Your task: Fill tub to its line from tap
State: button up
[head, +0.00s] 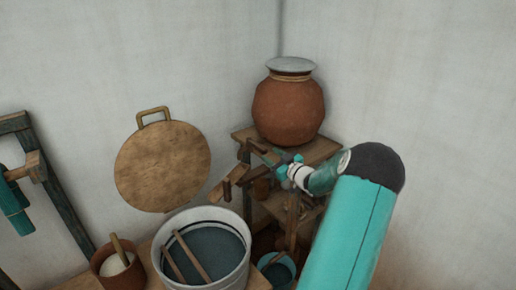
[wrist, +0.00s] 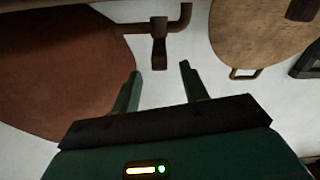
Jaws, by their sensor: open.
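A pale tub (head: 244,275) stands at the lower middle of the head view, with a dark line around its inside wall below the rim. A dark blue-grey surface lies inside it, below that line, with two wooden sticks across it. A brown tap (head: 256,146) is by the clay pot (head: 288,110); the wrist view shows its pipe and handle (wrist: 159,50) beside the pot (wrist: 60,75). My gripper (head: 277,160) is open and empty near the tap. In the wrist view the handle is ahead of my parted fingertips (wrist: 159,70), apart from them. I see no water stream.
The pot stands on a wooden stand (head: 325,150) in the corner. A wooden trough (head: 228,184) juts toward the tub. A round wooden lid (head: 163,168) leans on the wall. A small pot (head: 105,262) is left of the tub; a blue bucket (head: 287,262) is right.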

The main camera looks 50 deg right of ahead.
aim_at(259, 147)
jog(key=x, duration=0.8)
jog(key=shift+w+d, duration=0.1)
jog(key=shift+w, duration=0.2)
jog(key=shift+c, duration=0.4)
grip_shut()
